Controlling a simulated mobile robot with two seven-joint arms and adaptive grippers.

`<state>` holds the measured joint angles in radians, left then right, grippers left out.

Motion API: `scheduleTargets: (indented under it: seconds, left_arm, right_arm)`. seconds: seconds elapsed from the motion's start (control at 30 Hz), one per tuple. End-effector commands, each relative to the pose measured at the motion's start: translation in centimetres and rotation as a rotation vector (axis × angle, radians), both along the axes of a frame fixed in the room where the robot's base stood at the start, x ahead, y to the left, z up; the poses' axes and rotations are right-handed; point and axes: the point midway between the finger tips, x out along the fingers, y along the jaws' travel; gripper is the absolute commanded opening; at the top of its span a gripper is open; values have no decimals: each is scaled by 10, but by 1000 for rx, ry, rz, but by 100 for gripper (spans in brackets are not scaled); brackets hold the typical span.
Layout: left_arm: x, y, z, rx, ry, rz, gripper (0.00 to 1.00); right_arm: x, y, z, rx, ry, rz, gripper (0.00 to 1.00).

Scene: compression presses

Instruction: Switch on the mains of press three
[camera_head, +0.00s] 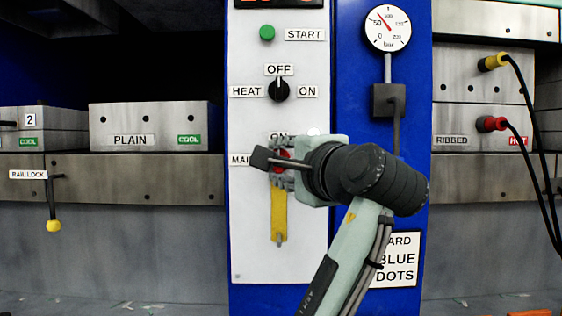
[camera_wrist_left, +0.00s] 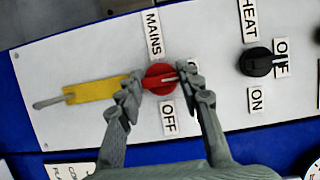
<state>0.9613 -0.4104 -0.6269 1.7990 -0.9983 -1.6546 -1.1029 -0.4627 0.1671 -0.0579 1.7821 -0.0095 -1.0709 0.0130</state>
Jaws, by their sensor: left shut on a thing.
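The red mains switch (camera_head: 285,155) is a round knob on the white panel (camera_head: 250,215), mostly covered by my left gripper (camera_head: 281,163) in the head view. In the left wrist view, the gripper (camera_wrist_left: 161,86) has one finger on each side of the mains switch (camera_wrist_left: 158,72) and is shut on it. The knob's pale pointer mark points right there, toward a label mostly hidden by a finger; the head view shows an ON label (camera_head: 279,136) above the switch. The OFF label (camera_wrist_left: 168,117) is below the knob in the wrist view. My right gripper is not in view.
Above are the black heat knob (camera_head: 279,91), pointing to OFF, and the green start button (camera_head: 267,33). A yellow strip (camera_head: 279,210) hangs below the mains switch. A gauge (camera_head: 388,28) is on the right.

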Motion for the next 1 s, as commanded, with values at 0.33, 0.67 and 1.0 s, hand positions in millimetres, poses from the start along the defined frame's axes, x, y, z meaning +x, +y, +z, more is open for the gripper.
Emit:
scheduleTargets:
  seconds: [0.33, 0.67, 1.0]
  left_arm:
    - [0, 0, -1, -1, 2, 0, 57]
    - [-11, -5, 1, 0, -3, -2, 57]
    - [-60, -25, 1, -1, -1, -1, 57]
  right_arm:
    - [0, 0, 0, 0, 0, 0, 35]
    - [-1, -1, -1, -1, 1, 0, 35]
    - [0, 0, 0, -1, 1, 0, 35]
